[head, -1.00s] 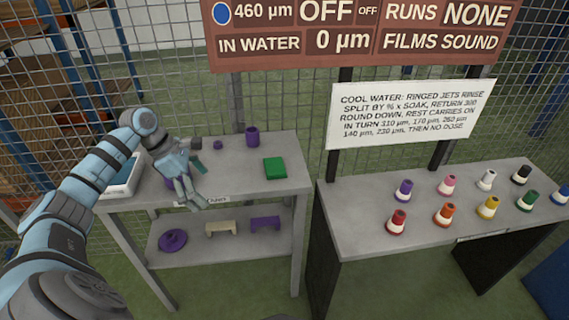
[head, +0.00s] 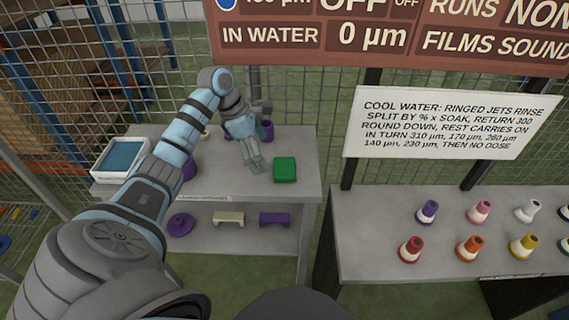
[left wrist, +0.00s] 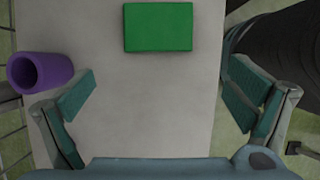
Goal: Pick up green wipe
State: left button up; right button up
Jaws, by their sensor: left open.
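The green wipe (head: 285,169) is a flat green block lying on the top of the grey table (head: 300,193), near its right end. In the left wrist view the green wipe (left wrist: 158,27) is at the top middle, ahead of the fingers. My left gripper (head: 257,168) is above the table, just left of the wipe and apart from it. In the left wrist view my left gripper (left wrist: 157,95) has its two fingers wide apart with nothing between them. My right gripper is not in view.
A purple cup (left wrist: 40,72) stands beside the left finger; it is partly hidden behind my arm in the head view (head: 267,130). A white tray with blue inside (head: 148,148) sits at the table's left. Purple and cream pieces lie on the lower shelf (head: 240,238).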

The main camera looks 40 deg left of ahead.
aim_at(284, 167)
pick_arm(q)
jog(key=w+d, duration=0.2)
jog(key=shift+w+d+f, duration=0.25)
jog(key=shift+w+f, duration=0.05)
jog(key=shift+w, duration=0.05)
jog(key=x, duration=0.4)
jog(key=shift+s+b, duration=0.25)
jog(key=shift+b, duration=0.05)
jog(key=shift+w+f, duration=0.2)
jog(key=shift+f, duration=0.15)
jog(key=c, duration=1)
